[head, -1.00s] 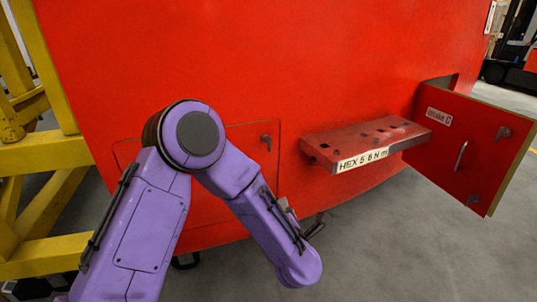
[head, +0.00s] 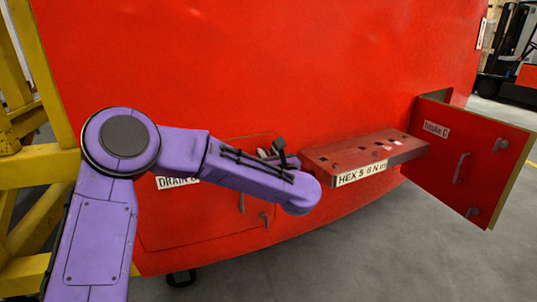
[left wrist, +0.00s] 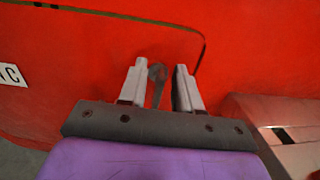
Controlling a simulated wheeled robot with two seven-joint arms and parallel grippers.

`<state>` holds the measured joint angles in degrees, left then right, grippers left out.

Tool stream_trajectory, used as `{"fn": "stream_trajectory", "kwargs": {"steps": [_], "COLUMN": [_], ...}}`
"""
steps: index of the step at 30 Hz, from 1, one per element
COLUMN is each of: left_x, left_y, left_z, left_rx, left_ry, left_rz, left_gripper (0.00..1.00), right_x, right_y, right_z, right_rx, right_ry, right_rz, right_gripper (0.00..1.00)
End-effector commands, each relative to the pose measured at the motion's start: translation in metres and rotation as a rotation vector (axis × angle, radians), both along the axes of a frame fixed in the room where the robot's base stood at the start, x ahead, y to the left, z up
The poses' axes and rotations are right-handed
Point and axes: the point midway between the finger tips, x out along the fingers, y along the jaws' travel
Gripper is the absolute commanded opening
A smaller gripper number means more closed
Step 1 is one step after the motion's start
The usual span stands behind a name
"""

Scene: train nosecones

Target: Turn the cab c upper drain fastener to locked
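The drain panel (head: 200,225) is a red hatch set in the red nosecone, with a white label (head: 178,182) partly covered by my left arm. The upper drain fastener (left wrist: 158,74) is a small dark grey lever in the left wrist view, near the panel's rounded corner. In the head view my arm and gripper hide it. My left gripper (left wrist: 160,66) is open, with one finger on each side of the lever; contact cannot be told. It also shows in the head view (head: 270,151). A lower fastener (head: 264,219) sits near the panel's bottom right. My right gripper is out of view.
A red tool shelf (head: 365,155) marked HEX 5 6 N m sticks out just right of my left gripper. The Intake C door (head: 470,155) stands open at the right. Yellow framework (head: 40,165) stands at the left. The floor at lower right is clear.

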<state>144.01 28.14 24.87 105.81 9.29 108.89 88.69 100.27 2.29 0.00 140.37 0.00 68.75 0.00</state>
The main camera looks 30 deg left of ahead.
Motion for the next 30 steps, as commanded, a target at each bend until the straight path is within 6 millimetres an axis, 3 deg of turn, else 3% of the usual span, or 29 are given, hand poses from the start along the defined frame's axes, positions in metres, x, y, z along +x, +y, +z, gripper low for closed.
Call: {"fn": "stream_trajectory", "kwargs": {"steps": [4, 7, 20, 30], "left_x": [-0.0001, -0.0002, 0.0001, 0.0025], "left_y": [0.0, -0.0001, -0.0006, -0.0025], "left_z": [-0.0003, -0.0002, -0.0002, 0.0001], "left_rx": [0.001, 0.001, 0.029, 0.171], "left_ry": [0.001, 0.001, 0.04, 0.234], "left_rz": [0.0, 0.0, 0.0, 0.0], "left_gripper": [0.3, 0.0, 0.0, 0.0], "right_x": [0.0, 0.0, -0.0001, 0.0], "right_y": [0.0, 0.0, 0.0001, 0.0], "right_z": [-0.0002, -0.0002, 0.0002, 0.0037], "right_rx": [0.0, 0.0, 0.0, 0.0], "right_ry": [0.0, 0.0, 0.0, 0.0], "right_rz": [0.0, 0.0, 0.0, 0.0], "right_gripper": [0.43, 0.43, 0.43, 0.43]}}
